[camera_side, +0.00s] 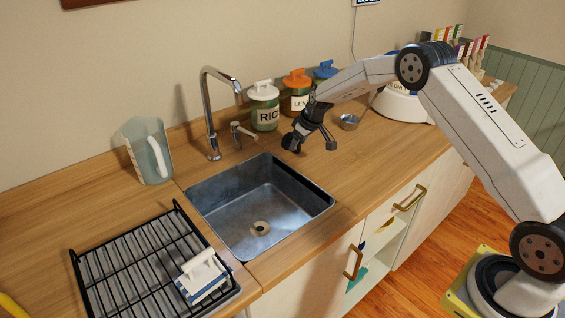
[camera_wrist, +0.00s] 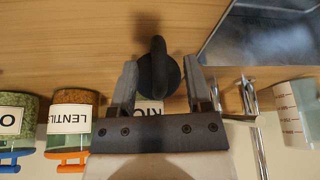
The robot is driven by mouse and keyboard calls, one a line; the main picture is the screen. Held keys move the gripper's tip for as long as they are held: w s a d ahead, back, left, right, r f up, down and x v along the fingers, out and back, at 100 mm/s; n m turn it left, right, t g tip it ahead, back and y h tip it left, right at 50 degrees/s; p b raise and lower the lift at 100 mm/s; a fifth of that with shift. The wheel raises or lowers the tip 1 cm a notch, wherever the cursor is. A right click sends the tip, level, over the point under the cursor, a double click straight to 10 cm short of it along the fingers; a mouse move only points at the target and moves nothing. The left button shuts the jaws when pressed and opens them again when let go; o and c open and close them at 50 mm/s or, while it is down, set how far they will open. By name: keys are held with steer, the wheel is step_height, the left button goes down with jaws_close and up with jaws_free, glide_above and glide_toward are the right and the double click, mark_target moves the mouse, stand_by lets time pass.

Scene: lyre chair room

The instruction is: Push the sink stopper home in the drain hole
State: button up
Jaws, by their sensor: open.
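The dark sink stopper (camera_side: 290,143), round with a looped handle on top, is on the wooden counter right of the tap, behind the sink's right back corner. In the wrist view the stopper (camera_wrist: 158,70) lies between my two fingers, with a gap showing beside it. My gripper (camera_side: 314,141) is open and low over the counter at the stopper; its fingers also show in the wrist view (camera_wrist: 160,88). The drain hole (camera_side: 261,228) is uncovered in the floor of the grey metal sink (camera_side: 225,222).
The tap (camera_side: 210,115) and its lever (camera_side: 241,132) stand behind the sink. Jars labelled rice (camera_side: 264,108) and lentils (camera_side: 296,95) stand behind my gripper, with a small metal cup (camera_side: 349,122) to its right. A black dish rack (camera_side: 130,255) and a measuring jug (camera_side: 149,155) are left.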

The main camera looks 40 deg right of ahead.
stand_by(0.4)
jaws_close()
steer(key=shift+r, duration=0.1)
steer(key=shift+r, duration=0.45)
step_height(320, 180, up, 2)
steer(key=s+a+r, duration=0.2)
steer(key=s+r, duration=0.7)
steer(key=s, duration=0.4)
steer(key=shift+s+r, duration=0.4)
